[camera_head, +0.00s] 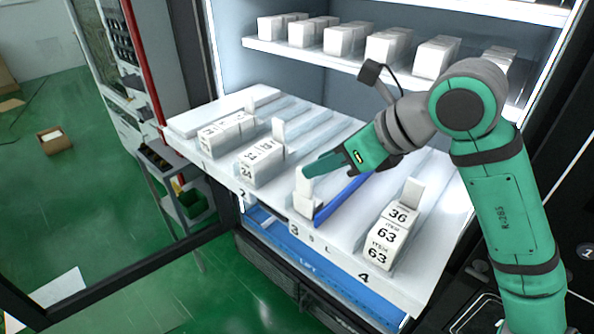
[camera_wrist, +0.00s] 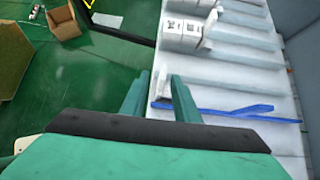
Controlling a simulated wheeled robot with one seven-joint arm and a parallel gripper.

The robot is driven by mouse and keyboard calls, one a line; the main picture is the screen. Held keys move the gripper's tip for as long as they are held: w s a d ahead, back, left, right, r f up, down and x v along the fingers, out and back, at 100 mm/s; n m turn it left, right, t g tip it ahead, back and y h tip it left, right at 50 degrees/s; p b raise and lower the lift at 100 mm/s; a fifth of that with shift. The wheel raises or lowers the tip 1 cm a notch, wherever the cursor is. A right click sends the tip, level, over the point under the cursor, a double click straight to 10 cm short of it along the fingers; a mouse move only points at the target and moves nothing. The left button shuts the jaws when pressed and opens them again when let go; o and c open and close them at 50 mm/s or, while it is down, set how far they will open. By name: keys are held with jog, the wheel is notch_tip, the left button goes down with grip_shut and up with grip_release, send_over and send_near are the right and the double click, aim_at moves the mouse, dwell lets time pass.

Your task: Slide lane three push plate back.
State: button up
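The white push plate (camera_head: 303,188) of lane three stands upright near the front end of its lane, above the label "3" on the tray's front edge (camera_head: 318,244). No product boxes show in that lane. My gripper (camera_head: 318,164) reaches down from the right, its fingertips at the top of the plate. In the wrist view the two fingers (camera_wrist: 160,76) stand apart with a gap between them. I cannot tell whether they touch the plate. A blue strip (camera_head: 340,195) runs along the right side of lane three; it also shows in the wrist view (camera_wrist: 225,113).
Numbered boxes stand in lane one (camera_head: 228,131), lane two (camera_head: 262,163) and lane four (camera_head: 391,236), close on both sides. An upper shelf (camera_head: 390,68) with several white boxes lies behind. The open door frame (camera_head: 120,262) is at the left front.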

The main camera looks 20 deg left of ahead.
aim_at(298, 174)
jog(key=x, duration=1)
jog(key=shift+w+a+f, duration=0.15)
jog(key=shift+w+f, duration=0.1)
jog(key=shift+w, duration=0.05)
jog(key=shift+w, duration=0.1)
grip_shut()
